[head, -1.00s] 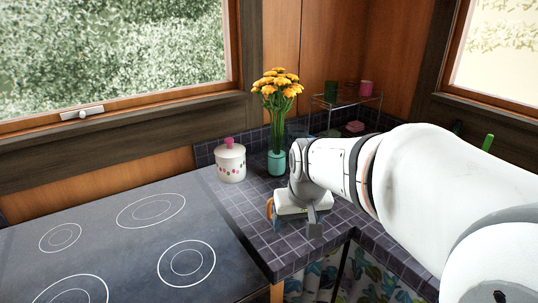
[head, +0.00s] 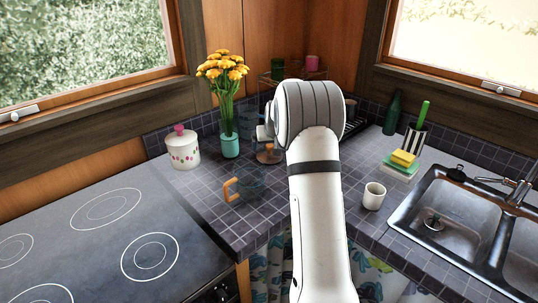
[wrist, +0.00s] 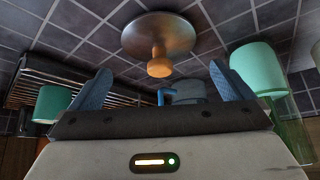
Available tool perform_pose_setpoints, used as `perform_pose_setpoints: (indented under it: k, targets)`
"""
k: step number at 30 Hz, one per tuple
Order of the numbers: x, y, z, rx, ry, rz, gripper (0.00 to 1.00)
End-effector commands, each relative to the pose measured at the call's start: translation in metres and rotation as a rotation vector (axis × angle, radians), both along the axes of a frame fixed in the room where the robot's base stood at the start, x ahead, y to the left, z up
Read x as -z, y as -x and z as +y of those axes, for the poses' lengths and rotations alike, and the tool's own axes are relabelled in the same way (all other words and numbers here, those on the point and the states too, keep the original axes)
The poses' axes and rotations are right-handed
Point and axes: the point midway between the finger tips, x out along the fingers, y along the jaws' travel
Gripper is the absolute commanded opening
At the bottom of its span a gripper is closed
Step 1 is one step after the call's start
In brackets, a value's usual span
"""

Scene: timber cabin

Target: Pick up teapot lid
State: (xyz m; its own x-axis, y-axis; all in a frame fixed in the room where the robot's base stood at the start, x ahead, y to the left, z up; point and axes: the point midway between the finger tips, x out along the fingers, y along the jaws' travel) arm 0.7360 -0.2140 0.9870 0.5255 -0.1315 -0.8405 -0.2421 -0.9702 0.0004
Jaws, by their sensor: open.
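The teapot lid, a round metal disc with a wooden knob, lies on the dark tiled counter in the wrist view (wrist: 158,36), just beyond the fingertips. In the head view the lid (head: 268,154) sits behind the teapot, beside my arm. My gripper (wrist: 160,85) is open, with blue fingers spread and nothing between them touching the knob. In the head view my arm's wrist hides most of the gripper. The glass teapot (head: 250,187) with an orange handle stands on the counter, nearer than the lid.
A turquoise vase (head: 230,146) with yellow flowers and a lidded white jar (head: 184,149) stand left of the lid. A wire rack with cups is behind. A white cup (head: 373,196), sponges (head: 403,158) and a sink (head: 450,213) are to the right. A cooktop (head: 100,240) is at left.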

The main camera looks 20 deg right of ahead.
Motion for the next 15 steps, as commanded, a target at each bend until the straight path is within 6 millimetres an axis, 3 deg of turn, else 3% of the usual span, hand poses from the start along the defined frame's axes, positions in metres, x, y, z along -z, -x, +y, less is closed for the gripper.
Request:
perform_pose_setpoints:
  k: [15]
  targets:
    - [0.048, -0.033, -0.008, -0.001, -0.001, 0.002, 1.00]
